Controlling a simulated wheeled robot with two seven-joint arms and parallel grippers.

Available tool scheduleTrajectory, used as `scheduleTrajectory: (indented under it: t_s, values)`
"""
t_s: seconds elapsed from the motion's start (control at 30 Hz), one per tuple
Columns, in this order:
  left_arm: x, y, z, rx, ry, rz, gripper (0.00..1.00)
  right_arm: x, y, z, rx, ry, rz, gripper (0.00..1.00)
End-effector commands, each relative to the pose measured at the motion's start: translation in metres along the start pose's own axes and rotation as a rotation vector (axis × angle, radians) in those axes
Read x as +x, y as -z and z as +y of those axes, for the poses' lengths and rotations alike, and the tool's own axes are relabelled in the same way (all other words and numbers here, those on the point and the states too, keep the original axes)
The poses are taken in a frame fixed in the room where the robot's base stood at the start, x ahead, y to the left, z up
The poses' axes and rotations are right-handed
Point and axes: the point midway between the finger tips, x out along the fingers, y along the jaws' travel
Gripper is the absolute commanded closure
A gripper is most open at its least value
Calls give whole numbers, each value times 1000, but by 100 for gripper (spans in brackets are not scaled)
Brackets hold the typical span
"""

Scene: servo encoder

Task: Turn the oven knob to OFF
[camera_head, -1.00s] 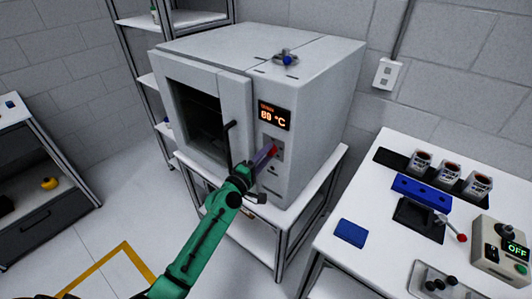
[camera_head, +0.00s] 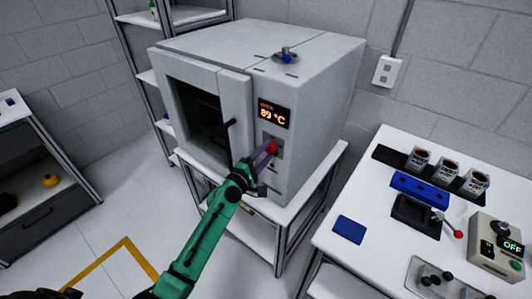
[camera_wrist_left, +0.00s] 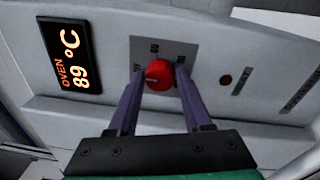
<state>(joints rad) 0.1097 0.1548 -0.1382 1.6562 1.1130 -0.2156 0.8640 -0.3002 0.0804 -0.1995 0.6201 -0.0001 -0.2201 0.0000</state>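The oven (camera_head: 305,105) is a grey box on a white stand, with its display (camera_head: 273,114) reading 89 °C. Its red knob (camera_head: 272,147) sits on a small grey plate below the display. In the left wrist view the red knob (camera_wrist_left: 159,74) lies between the tips of my left gripper (camera_wrist_left: 156,78). The two purple fingers stand apart, one on each side of the knob; the right finger is very near it. I cannot tell whether they touch it. The knob's pointer is not clear. My left gripper (camera_head: 266,155) reaches the oven front from below. My right gripper is not in view.
A black door handle (camera_head: 229,135) stands just left of my left gripper. A white table (camera_head: 385,262) at the right holds several cups, a blue block, a lever and a box reading OFF. A valve-like fitting (camera_head: 286,57) sits on the oven top.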

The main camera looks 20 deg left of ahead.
Motion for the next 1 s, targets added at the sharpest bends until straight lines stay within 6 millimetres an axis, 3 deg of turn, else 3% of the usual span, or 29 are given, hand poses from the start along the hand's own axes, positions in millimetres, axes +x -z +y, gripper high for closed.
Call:
scheduleTrajectory:
  t_s: [0.47,0.57,0.8,1.0]
  values:
    - [-8,1,-2,3,2,1,25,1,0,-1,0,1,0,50]
    - [-24,1,-3,2,2,1,25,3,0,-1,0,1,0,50]
    - [-95,1,-7,4,5,0,25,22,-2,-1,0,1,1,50]
    - [-137,1,-5,4,3,1,25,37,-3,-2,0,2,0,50]
